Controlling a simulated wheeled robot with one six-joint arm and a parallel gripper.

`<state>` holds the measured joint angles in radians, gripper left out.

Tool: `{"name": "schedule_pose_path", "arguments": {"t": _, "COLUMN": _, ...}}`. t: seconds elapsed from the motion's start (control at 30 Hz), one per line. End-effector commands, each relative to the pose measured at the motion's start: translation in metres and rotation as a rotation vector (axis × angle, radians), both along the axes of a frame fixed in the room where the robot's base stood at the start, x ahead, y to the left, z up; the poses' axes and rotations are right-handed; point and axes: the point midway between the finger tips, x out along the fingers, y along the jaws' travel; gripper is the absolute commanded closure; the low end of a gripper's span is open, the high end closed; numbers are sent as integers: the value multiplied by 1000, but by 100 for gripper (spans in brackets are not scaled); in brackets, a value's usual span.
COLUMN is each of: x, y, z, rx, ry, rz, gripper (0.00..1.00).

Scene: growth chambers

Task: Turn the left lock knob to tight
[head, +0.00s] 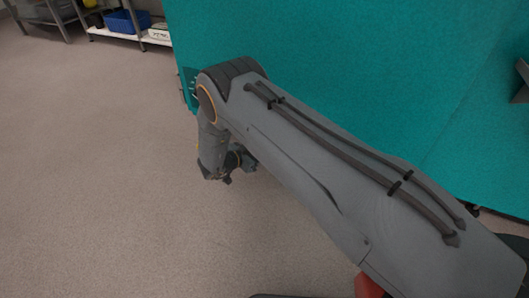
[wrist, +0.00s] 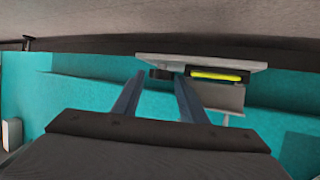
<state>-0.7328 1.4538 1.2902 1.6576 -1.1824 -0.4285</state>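In the wrist view a dark, short, round piece, which looks like a knob (wrist: 160,73), sits on a pale grey plate (wrist: 200,61). I cannot tell whether it is the left lock knob or which way it is turned. My gripper (wrist: 160,82) has its two dark fingers apart, with the knob showing between and beyond the fingertips. Contact with it cannot be made out. In the head view my gripper (head: 236,165) hangs low beside the teal chamber (head: 310,45), small and partly hidden by my arm. No knob shows there.
A yellow-green bar in a dark frame (wrist: 218,75) lies right of the knob, with a grey block (wrist: 225,97) below it. In the head view a shelf (head: 120,34) with a blue bin (head: 127,21) stands at the back left. The floor (head: 90,170) on the left is clear.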

Motion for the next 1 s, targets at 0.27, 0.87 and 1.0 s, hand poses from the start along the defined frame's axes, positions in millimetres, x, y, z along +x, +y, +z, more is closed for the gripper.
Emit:
{"name": "schedule_pose_path", "arguments": {"t": 0.27, "x": 0, "y": 7, "z": 0, "rx": 4, "ry": 1, "rz": 13, "gripper": 50}}
{"name": "schedule_pose_path", "arguments": {"t": 0.87, "x": 0, "y": 6, "z": 1, "rx": 2, "ry": 2, "rz": 45, "gripper": 50}}
{"name": "schedule_pose_path", "arguments": {"t": 1.0, "x": -2, "y": 2, "z": 2, "rx": 1, "ry": 2, "rz": 115, "gripper": 50}}
